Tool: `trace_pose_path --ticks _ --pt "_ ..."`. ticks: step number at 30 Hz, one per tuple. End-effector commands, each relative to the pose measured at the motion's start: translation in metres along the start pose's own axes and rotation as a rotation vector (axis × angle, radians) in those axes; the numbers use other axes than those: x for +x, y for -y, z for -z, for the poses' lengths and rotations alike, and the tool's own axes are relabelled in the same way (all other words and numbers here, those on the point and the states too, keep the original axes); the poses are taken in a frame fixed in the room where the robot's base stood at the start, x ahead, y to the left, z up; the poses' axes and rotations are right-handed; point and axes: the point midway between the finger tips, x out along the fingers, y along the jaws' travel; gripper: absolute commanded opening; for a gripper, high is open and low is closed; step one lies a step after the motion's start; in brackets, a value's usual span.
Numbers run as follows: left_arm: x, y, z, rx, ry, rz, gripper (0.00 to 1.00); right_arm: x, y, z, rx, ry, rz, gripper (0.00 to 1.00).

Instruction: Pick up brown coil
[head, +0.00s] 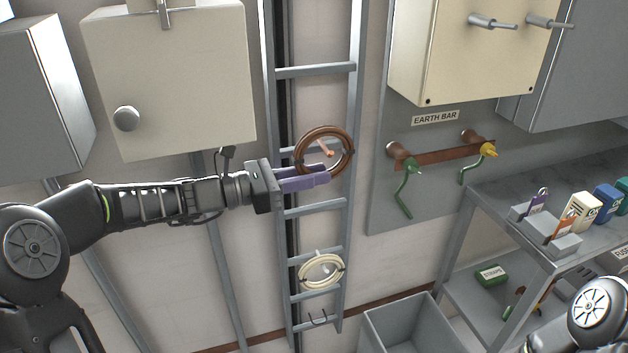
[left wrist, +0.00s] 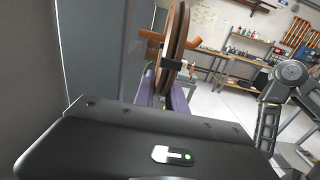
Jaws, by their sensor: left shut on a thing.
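The brown coil (head: 299,149) is a ring of brown cable in front of the ladder rack in the head view, with a copper-coloured peg at its middle. My left gripper (head: 322,176) reaches in from the left, and its purple fingers are shut on the coil's lower part. In the left wrist view the coil (left wrist: 172,48) stands upright, edge-on, between the fingers, with an orange-brown peg beside it. Whether the coil still rests on the peg I cannot tell. My right gripper is not in view; only part of my right arm shows at the lower right.
A cream coil (head: 305,272) hangs lower on the ladder rack (head: 315,210). A cream cabinet (head: 180,80) is above my left arm. An earth bar (head: 440,155) with green cables is to the right. A grey bin (head: 405,325) and a shelf with small boxes (head: 580,212) stand lower right.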

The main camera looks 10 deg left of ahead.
Motion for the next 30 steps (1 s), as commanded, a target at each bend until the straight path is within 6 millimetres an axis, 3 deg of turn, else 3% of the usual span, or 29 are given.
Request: trace_pose_path --ticks 2,5,21,30 --pt "0.000 0.000 -0.014 0.005 0.002 0.001 0.00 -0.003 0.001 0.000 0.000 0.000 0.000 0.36" --pt "0.000 0.018 -0.014 0.001 0.001 0.002 0.00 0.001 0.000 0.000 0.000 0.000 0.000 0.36" --pt "0.000 0.153 -0.014 0.004 0.001 0.002 0.00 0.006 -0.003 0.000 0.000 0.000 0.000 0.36" --pt "0.000 0.180 -0.013 0.001 0.002 0.000 0.00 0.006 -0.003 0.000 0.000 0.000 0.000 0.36"
